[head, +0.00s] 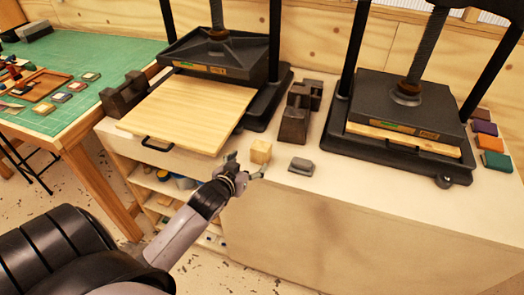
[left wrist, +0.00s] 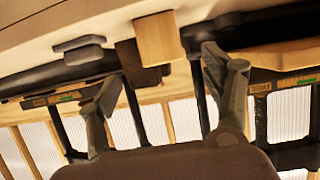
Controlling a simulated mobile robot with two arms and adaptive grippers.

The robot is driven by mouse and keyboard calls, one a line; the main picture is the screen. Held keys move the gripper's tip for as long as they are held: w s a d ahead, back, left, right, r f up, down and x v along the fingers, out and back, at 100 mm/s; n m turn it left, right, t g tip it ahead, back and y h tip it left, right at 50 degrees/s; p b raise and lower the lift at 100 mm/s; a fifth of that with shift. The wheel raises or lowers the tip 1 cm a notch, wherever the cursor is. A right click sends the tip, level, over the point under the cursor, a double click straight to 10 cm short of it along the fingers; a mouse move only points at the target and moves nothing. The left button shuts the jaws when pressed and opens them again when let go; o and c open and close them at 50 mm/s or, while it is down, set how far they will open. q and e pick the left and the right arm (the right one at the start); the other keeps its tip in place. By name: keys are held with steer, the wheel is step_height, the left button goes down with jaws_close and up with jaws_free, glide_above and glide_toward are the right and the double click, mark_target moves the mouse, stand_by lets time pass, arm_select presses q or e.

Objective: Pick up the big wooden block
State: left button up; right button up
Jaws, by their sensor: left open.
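A light wooden block (head: 261,151), a small cube in shape, sits on the pale bench top near its front edge, between the two presses. My left gripper (head: 246,165) is open just in front of the block, with its fingers spread toward the block's two sides. In the left wrist view, which is upside down, the block (left wrist: 157,38) lies ahead between the spread fingers of the gripper (left wrist: 160,72). Whether a finger touches it I cannot tell. My right gripper is not in view.
A grey rounded piece (head: 301,166) lies right of the block, and a dark brown weight (head: 294,122) stands behind. The left press's wooden board (head: 185,108) juts out at left. The right press (head: 405,115) stands at right. Bare bench front is clear.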

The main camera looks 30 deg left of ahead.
mark_target(258, 153)
arm_select(q)
steer(key=x, duration=0.5)
steer(key=shift+w+f+p, duration=0.1)
steer(key=shift+w+p, duration=0.1)
steer(key=shift+p, duration=0.2)
steer(key=shift+w+a, duration=0.1)
steer(key=shift+w, duration=0.3)
steer(key=p+x, duration=0.1)
steer(key=x, duration=0.3)
steer(key=shift+w+f, duration=0.15)
steer(key=shift+w, duration=0.15)
steer(key=shift+c, duration=0.3)
steer(key=c, duration=1.2)
